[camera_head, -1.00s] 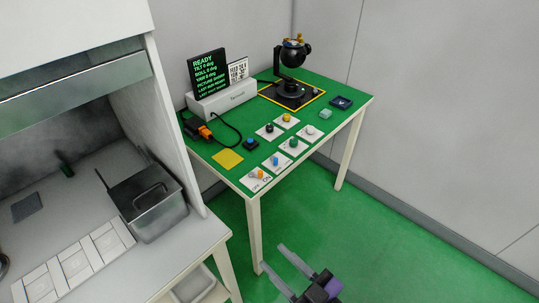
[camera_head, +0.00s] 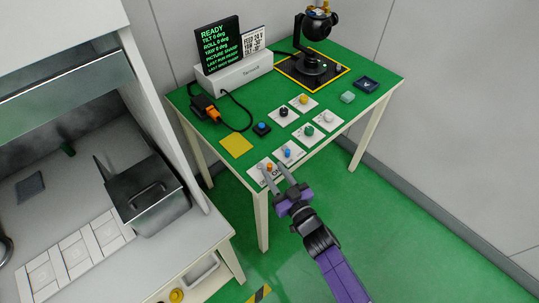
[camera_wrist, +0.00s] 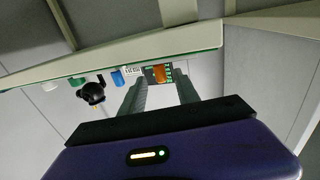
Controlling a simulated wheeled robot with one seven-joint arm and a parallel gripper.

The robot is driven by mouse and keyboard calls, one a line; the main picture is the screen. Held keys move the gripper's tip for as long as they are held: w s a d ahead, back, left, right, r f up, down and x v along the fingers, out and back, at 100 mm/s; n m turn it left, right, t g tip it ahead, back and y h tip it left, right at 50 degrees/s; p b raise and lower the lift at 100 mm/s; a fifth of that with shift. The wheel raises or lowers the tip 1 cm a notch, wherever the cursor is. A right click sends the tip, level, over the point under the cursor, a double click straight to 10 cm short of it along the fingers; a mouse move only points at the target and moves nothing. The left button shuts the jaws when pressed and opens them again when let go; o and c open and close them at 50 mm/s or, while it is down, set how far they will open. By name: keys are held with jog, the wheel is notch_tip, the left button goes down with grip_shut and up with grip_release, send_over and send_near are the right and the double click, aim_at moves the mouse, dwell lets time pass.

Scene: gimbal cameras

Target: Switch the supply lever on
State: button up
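The supply lever (camera_head: 269,166), with an orange tip, stands on a white plate (camera_head: 254,177) at the near left corner of the green table. In the wrist view, which looks upside down, an orange part (camera_wrist: 160,73), seemingly the lever, shows between the fingertips. My gripper (camera_head: 273,173) is open, its two grey fingers apart, reaching over the table's near edge at this plate. In the wrist view my gripper (camera_wrist: 161,82) looks empty. Whether a finger touches the lever, I cannot tell. The fingers partly hide the plate and its markings.
A blue-knobbed plate (camera_head: 288,153) sits just right of the lever, with several other control plates behind. A yellow square (camera_head: 236,145) lies to the left. A READY screen (camera_head: 219,47) and a black gimbal camera (camera_head: 312,65) stand at the back. A workbench (camera_head: 140,255) is at left.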

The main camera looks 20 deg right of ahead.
aim_at(268, 164)
jog(key=shift+w+a, duration=0.2)
jog(key=shift+w, duration=1.4)
jog(key=shift+w+a, duration=0.15)
jog(key=shift+w, duration=1.4)
grip_shut()
